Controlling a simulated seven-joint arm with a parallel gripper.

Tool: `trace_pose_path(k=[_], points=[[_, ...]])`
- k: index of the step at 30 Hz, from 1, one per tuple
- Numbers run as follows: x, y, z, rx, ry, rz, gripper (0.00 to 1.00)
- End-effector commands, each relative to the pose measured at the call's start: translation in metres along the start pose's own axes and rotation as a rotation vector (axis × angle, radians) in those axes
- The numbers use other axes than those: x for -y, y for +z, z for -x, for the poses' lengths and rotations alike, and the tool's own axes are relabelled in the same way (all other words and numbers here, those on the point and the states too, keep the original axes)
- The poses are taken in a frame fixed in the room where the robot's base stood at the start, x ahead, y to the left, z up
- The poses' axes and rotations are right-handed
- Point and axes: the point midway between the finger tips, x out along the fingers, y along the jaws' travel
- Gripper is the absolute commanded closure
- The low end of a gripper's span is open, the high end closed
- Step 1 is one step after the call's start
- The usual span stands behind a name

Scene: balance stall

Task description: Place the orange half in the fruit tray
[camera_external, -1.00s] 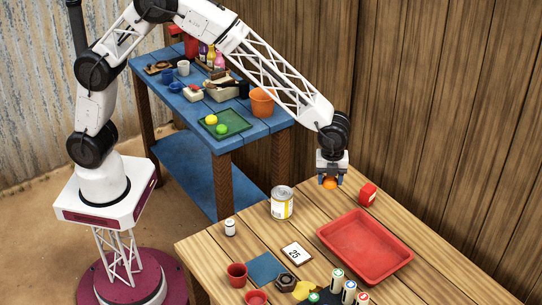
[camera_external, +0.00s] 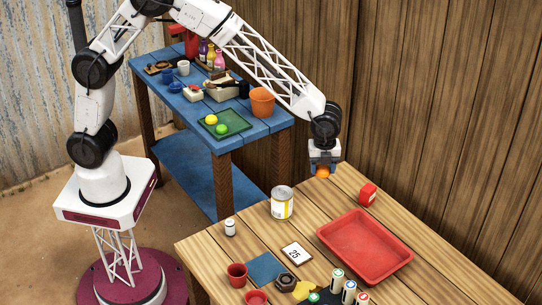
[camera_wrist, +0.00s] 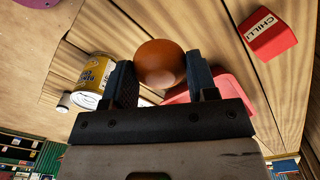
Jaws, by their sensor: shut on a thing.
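My gripper (camera_external: 323,168) is shut on the orange half (camera_external: 323,172) and holds it above the wooden table's far edge. In the wrist view the orange half (camera_wrist: 160,62) shows its rounded side between the two fingers. A green tray (camera_external: 238,122) lies on the blue table, with a yellow and a green round fruit in its left part; its right part is bare. It is far to the left of my gripper. An empty red tray (camera_external: 365,247) lies on the wooden table, to the right of and below my gripper in the picture.
A tall can (camera_external: 282,203) and a red chilli box (camera_external: 368,194) stand on the wooden table near my gripper. An orange pot (camera_external: 262,102) stands on the blue table beside the green tray. Bottles, cups and boxes crowd that table's back.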

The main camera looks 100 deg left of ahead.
Motion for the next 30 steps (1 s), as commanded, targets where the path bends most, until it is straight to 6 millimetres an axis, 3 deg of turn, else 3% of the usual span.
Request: trace_pose_path(k=[15, 30], points=[[-0.081, 0.146, 0.008, 0.000, 0.000, 0.343, 0.70], [-0.188, 0.256, 0.006, 0.000, -0.001, 0.686, 0.70]])
